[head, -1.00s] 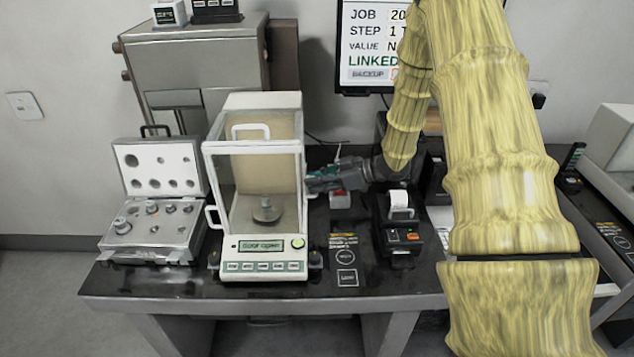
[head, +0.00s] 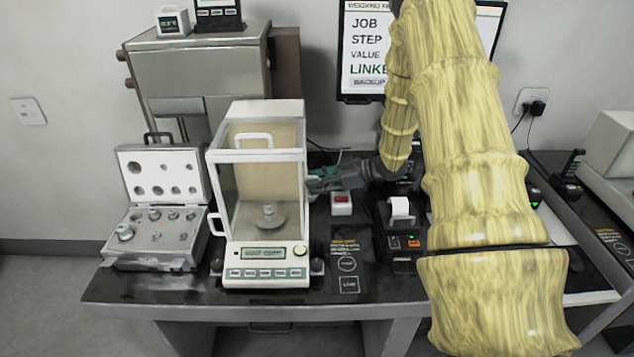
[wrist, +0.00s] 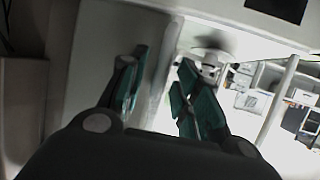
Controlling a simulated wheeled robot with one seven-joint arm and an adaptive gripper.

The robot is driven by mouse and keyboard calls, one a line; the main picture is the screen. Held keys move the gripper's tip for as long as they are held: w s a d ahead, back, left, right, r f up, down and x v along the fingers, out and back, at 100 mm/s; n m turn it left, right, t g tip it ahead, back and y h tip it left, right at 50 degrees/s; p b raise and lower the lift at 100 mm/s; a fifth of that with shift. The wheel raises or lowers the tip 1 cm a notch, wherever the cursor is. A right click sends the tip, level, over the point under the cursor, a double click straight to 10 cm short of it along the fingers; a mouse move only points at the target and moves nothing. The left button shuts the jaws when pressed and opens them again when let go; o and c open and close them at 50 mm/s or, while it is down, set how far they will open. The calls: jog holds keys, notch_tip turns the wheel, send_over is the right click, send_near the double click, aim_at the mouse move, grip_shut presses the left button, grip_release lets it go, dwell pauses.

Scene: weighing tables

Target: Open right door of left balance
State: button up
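The left balance (head: 265,277) is a white unit with a glass draft shield. The right door's handle is hidden or too blurred to tell, and I cannot tell if the fingers touch the door.
An open weight case (head: 150,262) stands left of the balance. A small box with a red button (head: 341,203) and a printer (head: 400,215) stand to its right. A monitor (head: 360,60) is behind.

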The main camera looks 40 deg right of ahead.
jog(key=shift+s+d+r, duration=0.1)
jog(key=shift+s, duration=0.05)
jog(key=v, duration=1.1)
jog(key=shift+s+d, duration=0.25)
